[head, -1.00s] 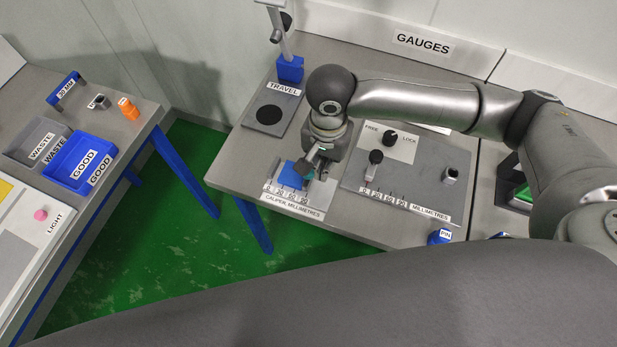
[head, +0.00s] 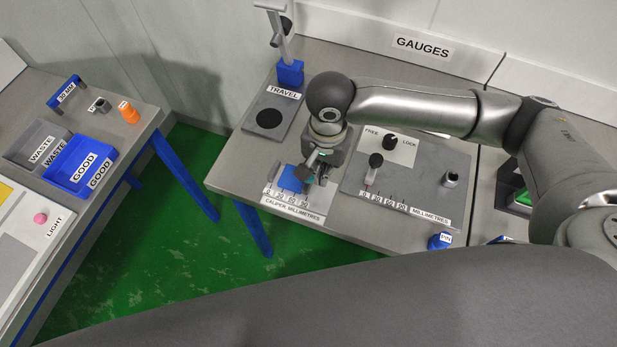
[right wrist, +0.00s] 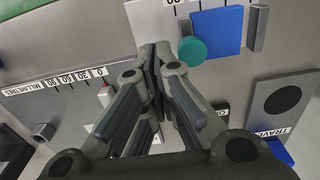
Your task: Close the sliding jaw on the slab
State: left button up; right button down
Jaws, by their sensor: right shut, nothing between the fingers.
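The caliper plate (head: 312,206) has a white scale strip and lies near the front of the gauge table. A blue slab (head: 291,178) lies on it; the slab also shows in the right wrist view (right wrist: 222,34). A grey fixed jaw (right wrist: 258,28) stands at the slab's far right there. A teal disc (right wrist: 192,50), apparently the sliding jaw's knob, overlaps the slab's left edge; the jaw itself is mostly hidden. My right gripper (head: 322,180) is shut and empty, its fingertips (right wrist: 157,56) low beside the disc, on the side away from the slab. Whether they touch is unclear. My left gripper is not in view.
A second gauge plate (head: 417,182) with a FREE/LOCK knob (head: 391,142) and upright posts is close on the right. The TRAVEL stand (head: 290,72) is behind on the left. A blue PIN holder (head: 440,241) sits near the front edge.

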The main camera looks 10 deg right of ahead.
jog(key=shift+f, duration=0.25)
dwell(0.4)
jog(key=shift+f, duration=1.5)
jog(key=shift+w+a+p, duration=0.65)
jog(key=shift+a+p, duration=0.05)
jog(key=shift+a, duration=0.3)
dwell(0.5)
jog(key=shift+d, duration=0.1)
jog(key=shift+s+d+p, duration=0.1)
jog(key=shift+s+p, duration=0.05)
jog(key=shift+p, duration=0.35)
jog(key=shift+s+d+p, duration=0.2)
jog(key=shift+d+p, duration=0.15)
jog(key=shift+p, duration=0.05)
